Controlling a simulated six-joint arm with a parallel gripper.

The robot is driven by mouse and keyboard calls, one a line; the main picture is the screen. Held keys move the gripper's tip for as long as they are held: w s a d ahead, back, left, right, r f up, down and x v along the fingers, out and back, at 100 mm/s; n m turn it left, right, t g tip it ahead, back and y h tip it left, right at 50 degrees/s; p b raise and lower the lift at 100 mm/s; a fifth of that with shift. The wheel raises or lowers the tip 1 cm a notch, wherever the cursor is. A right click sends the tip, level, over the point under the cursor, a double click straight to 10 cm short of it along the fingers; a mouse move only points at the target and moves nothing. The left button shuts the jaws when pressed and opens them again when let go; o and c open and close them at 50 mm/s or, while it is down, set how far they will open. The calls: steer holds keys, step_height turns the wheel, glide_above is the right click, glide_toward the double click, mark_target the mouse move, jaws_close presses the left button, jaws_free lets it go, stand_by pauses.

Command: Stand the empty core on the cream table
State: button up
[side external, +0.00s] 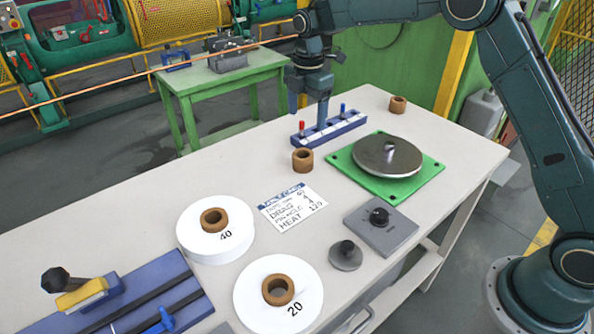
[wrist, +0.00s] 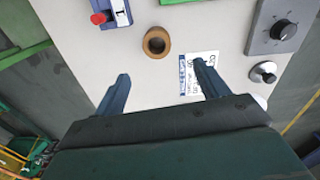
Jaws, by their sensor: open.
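Two loose brown cores stand upright on the cream table (side external: 130,225), both with nothing wound on them. The nearer core (side external: 303,160) is in front of the blue rack; a core also shows in the wrist view (wrist: 157,42), beyond the fingertips and roughly between their lines. The farther core (side external: 398,104) is near the table's back right corner. My gripper (side external: 322,122) hangs over the blue rack area in the side view. In the wrist view my gripper (wrist: 160,78) has its two fingers wide apart with nothing between them.
A blue rack (side external: 330,129) with red and blue pegs stands beside the nearer core. A green plate with a steel disc (side external: 388,155) is to its right. White rolls marked 40 (side external: 190,232) and 20 (side external: 250,300), a card (side external: 293,205) and a knob box (side external: 380,235) lie nearer.

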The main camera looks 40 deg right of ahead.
steer(key=s+d+r+m+t, duration=0.25)
steer(key=s+r+m, duration=0.65)
steer(key=s+r, duration=0.75)
steer(key=s+f+m+t, duration=0.1)
steer(key=s+m, duration=0.4)
steer(key=s, duration=0.6)
steer(key=s+f+m+t, duration=0.2)
steer(key=s+f+m, duration=0.2)
steer(key=s, duration=0.7)
steer(key=shift+s+d+m, duration=0.15)
steer(key=shift+d+m, duration=0.25)
steer(key=shift+m, duration=0.2)
